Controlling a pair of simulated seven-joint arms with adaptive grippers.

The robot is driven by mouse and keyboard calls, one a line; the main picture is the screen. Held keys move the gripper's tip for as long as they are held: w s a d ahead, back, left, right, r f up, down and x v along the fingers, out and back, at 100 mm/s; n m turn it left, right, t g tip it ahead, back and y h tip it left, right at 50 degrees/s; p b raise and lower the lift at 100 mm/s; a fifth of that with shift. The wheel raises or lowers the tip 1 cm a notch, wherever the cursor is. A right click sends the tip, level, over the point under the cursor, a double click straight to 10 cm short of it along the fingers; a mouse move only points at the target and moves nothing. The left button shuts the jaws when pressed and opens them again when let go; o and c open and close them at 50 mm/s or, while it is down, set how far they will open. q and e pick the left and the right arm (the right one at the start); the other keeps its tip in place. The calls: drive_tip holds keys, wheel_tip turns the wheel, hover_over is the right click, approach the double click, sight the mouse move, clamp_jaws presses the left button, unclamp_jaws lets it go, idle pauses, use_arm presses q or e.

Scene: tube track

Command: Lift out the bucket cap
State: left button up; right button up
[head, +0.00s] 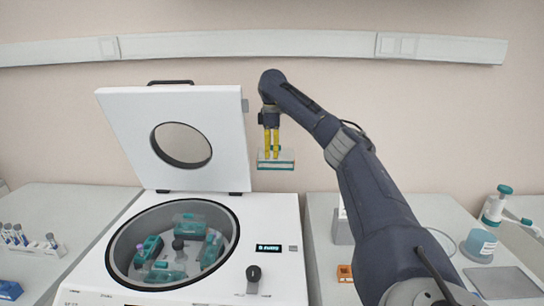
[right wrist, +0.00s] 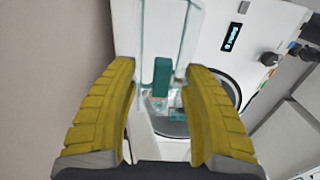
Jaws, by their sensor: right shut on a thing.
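My right gripper (head: 271,156) is shut on the bucket cap (head: 284,162), a clear box-like cover with teal edges. It holds the cap in the air, above and behind the right back part of the centrifuge (head: 215,285). In the right wrist view the yellow fingers (right wrist: 160,112) stand on both sides of the cap's teal grip (right wrist: 161,77). Several teal buckets (head: 147,250) sit in the round bowl around a dark hub (head: 178,244). My left gripper is not in view.
The open white lid (head: 225,140) stands upright left of the cap. A tube rack (head: 30,246) is on the left bench.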

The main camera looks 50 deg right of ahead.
drive_tip(key=shift+r, duration=0.2)
idle(0.3)
drive_tip(key=shift+r, duration=2.4)
